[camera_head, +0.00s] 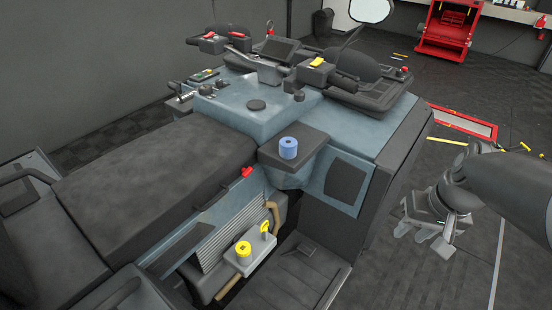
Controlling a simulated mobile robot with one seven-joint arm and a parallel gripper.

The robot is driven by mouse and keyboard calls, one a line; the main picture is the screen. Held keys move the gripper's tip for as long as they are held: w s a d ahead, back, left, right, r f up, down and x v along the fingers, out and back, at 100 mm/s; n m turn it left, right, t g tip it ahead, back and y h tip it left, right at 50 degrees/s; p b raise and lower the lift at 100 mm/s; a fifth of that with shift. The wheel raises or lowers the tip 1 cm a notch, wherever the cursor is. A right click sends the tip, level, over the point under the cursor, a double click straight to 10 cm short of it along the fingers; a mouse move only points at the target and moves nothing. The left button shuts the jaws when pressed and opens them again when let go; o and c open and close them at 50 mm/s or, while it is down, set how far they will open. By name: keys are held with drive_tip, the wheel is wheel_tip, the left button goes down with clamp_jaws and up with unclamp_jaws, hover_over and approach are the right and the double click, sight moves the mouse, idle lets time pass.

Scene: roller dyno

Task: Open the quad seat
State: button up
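The quad seat (140,168) is a long dark grey cushion on the left of the quad's body, lying flat and closed in the head view. A small red part (247,173) sticks out by the seat's right edge, beside the blue-grey bodywork. My gripper (421,236) hangs at the right, clear of the quad and over the dark floor. Nothing shows in it. Its fingers are small and partly overlapped in this view, so I cannot tell how far apart they are.
A blue roll (288,148) stands on a dark ledge of the quad. Below it are a yellow cap (243,249), a yellow handle (265,229) and a footwell (298,276). Handlebars (275,55) rise at the back. Floor is open between quad and arm.

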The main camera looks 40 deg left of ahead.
drive_tip(key=w+a+f+n+g+y, duration=0.15)
drive_tip(key=a+f, duration=0.25)
drive_tip(key=a, duration=0.5)
drive_tip(key=n+g+y, duration=0.4)
drive_tip(key=g+y, duration=0.6)
drive_tip(key=g, duration=0.3)
approach(217, 200)
drive_tip(key=x, duration=1)
drive_tip(key=shift+s+a+f, duration=0.1)
drive_tip(key=shift+s+a, duration=0.1)
drive_tip(key=shift+s, duration=0.1)
drive_tip(key=shift+c, duration=0.5)
clamp_jaws()
